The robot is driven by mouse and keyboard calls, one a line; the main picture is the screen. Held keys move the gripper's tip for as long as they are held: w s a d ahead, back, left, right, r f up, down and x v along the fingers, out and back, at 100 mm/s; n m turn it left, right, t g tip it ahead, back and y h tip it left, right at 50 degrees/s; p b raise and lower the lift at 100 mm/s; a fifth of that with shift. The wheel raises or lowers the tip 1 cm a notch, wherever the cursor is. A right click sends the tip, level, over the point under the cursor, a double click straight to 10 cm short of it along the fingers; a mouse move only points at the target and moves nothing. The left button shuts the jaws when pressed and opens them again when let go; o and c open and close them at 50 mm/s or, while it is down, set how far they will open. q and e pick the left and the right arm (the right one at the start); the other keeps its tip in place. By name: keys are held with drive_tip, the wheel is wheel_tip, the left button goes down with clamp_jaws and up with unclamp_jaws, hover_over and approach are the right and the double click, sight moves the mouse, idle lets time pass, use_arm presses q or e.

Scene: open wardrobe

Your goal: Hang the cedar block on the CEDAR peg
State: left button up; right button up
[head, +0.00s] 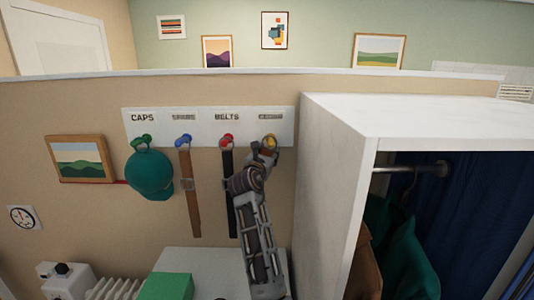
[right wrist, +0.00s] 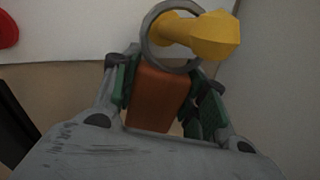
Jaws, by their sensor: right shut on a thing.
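The cedar block (right wrist: 162,95) is orange-brown with a grey metal ring (right wrist: 146,38) at its top. My right gripper (right wrist: 160,98) is shut on the block, with a green-padded finger on each side. The yellow peg (right wrist: 210,36) shows through the ring, and its thick end overlaps the ring's right side, so the ring appears to be around the peg. In the head view the yellow peg (head: 270,142) is the rightmost on the white board, under a label too blurred to read. My right gripper (head: 262,160) is just below it and mostly hides the block. My left gripper is out of view.
On the white board (head: 170,120), a teal cap (head: 149,175) hangs at the green peg, a brown belt (head: 190,200) at the blue peg and a black belt (head: 228,190) at the red peg. The white wardrobe side (head: 325,190) stands close right of my arm.

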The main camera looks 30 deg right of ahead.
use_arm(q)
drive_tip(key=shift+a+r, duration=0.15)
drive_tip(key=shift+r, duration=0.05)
use_arm(e)
drive_tip(key=shift+w+d+f, duration=0.1)
drive_tip(key=shift+w+f, duration=0.05)
idle(0.5)
drive_tip(key=o, duration=1.1)
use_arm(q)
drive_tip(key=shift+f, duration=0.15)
use_arm(e)
drive_tip(key=shift+a+b, duration=0.2)
drive_tip(key=shift+b, duration=0.15)
drive_tip(key=shift+s+r+b, duration=0.2)
drive_tip(key=shift+b, duration=0.2)
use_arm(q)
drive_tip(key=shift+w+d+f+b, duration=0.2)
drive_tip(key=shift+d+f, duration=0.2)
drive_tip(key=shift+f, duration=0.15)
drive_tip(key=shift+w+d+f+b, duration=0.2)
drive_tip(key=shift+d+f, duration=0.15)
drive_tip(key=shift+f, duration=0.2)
use_arm(e)
drive_tip(key=shift+s+a+r, duration=0.2)
drive_tip(key=shift+s+r, duration=0.15)
